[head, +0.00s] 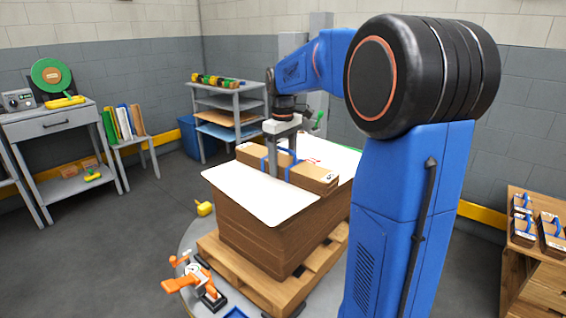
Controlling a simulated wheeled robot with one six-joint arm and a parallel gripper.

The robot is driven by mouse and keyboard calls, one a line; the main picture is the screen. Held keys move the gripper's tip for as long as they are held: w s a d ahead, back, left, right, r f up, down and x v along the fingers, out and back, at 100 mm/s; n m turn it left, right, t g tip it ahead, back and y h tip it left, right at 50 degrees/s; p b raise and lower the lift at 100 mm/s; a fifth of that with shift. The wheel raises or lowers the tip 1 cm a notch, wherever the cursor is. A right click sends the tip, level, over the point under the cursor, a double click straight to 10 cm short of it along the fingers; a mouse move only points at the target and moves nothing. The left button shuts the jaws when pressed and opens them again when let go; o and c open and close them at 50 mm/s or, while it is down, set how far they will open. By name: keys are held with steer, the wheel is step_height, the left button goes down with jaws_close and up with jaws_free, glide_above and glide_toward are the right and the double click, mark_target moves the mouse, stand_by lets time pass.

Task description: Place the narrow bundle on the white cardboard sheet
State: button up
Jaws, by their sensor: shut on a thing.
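The narrow bundle (316,177) is a long brown cardboard stack with blue straps. It lies level on or just above the white cardboard sheet (236,187); I cannot tell whether it touches. The sheet tops a tall brown stack (262,233) on a wooden pallet (258,277). My gripper (282,165) points down over the bundle's middle, with a finger on its near side, and is shut on it. The far finger is mostly hidden. My blue arm hides the right part of the sheet and stack.
More strapped bundles (553,232) sit on a wooden cabinet (535,270) at right. An orange clamp (195,283) stands by the pallet at front left. A grey shelf rack (230,105) stands behind. A workbench (50,125) and a book stand (128,142) are at left. The floor at left is mostly clear.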

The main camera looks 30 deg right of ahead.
steer(key=o, duration=1.2)
step_height(320, 180, up, 12)
steer(key=shift+r, duration=0.1)
steer(key=s+a+f+m+t, duration=0.1)
steer(key=s+a+f, duration=0.3)
steer(key=s, duration=0.6)
steer(key=s+a+f+m+t, duration=0.1)
steer(key=s+a+f, duration=0.3)
steer(key=s+f, duration=0.5)
steer(key=s+a+f+m+t, duration=0.2)
steer(key=s+a+f, duration=0.3)
steer(key=s, duration=0.6)
steer(key=shift+s+f+t, duration=0.15)
steer(key=shift+f+t, duration=0.25)
steer(key=shift+f, duration=0.5)
